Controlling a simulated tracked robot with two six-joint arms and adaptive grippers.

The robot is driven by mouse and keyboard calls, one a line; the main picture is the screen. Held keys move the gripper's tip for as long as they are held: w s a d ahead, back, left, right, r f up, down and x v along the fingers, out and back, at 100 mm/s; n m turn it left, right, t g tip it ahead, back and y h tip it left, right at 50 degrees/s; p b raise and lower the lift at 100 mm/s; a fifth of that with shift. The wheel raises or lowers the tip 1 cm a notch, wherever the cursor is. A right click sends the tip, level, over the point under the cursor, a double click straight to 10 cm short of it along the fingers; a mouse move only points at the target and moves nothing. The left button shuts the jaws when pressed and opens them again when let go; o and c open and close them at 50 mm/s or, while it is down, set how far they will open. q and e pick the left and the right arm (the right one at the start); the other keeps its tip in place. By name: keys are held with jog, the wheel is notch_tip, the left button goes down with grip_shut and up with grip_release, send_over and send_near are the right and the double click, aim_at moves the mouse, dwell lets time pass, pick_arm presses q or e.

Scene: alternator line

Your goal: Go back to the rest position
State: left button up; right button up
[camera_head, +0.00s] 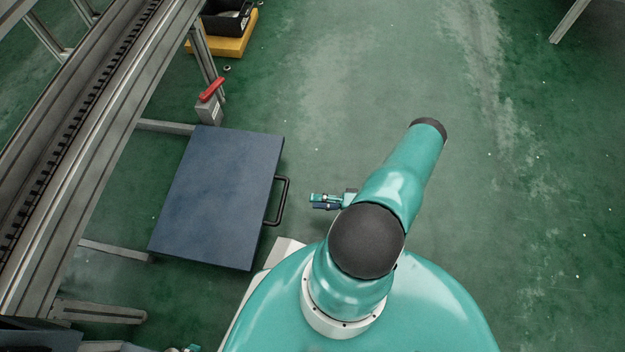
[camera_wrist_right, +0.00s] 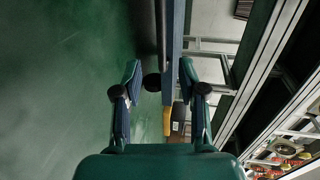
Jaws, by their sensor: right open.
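My right gripper (camera_head: 327,201) is small in the head view, beside my teal arm and just right of the black handle (camera_head: 281,201) on a dark blue flat panel (camera_head: 215,195). In the right wrist view its two fingers (camera_wrist_right: 159,78) are spread apart, with nothing held between them. The blue panel's edge (camera_wrist_right: 178,35) runs upright beyond the fingers in that view.
A metal conveyor frame (camera_head: 110,110) runs along the left, with a red-handled switch (camera_head: 211,90) on it. A yellow base (camera_head: 236,45) with a black bin (camera_head: 226,20) stands at the back. Green floor (camera_head: 530,190) on the right is clear.

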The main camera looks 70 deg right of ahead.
dwell(0.4)
jog(key=w+a+r+n+g+y+p, duration=0.1)
jog(key=w+a+r+n+y, duration=0.4)
jog(key=w, duration=0.6)
jog(key=w+a+r+n+g+y+p, duration=0.1)
jog(key=w+a+r+n+y, duration=0.15)
jog(key=w+a+r, duration=0.75)
jog(key=w+a+r+n+g+h+p, duration=0.1)
jog(key=w+a+r+g, duration=0.2)
jog(key=a, duration=0.4)
jog(key=w+a+r+n+g+h, duration=0.1)
jog(key=w+a+r+n, duration=0.15)
jog(key=w+a, duration=0.35)
jog(key=s+f+n+g+h, duration=0.1)
jog(key=s+f+g+h, duration=0.2)
jog(key=s, duration=0.7)
jog(key=s+f+g+h, duration=0.2)
jog(key=s+g, duration=0.3)
jog(key=s, duration=0.5)
notch_tip(320, 180, up, 38)
jog(key=n+p, duration=0.1)
jog(key=p, duration=3.8)
jog(key=shift+r+g, duration=0.2)
jog(key=shift+g, duration=0.1)
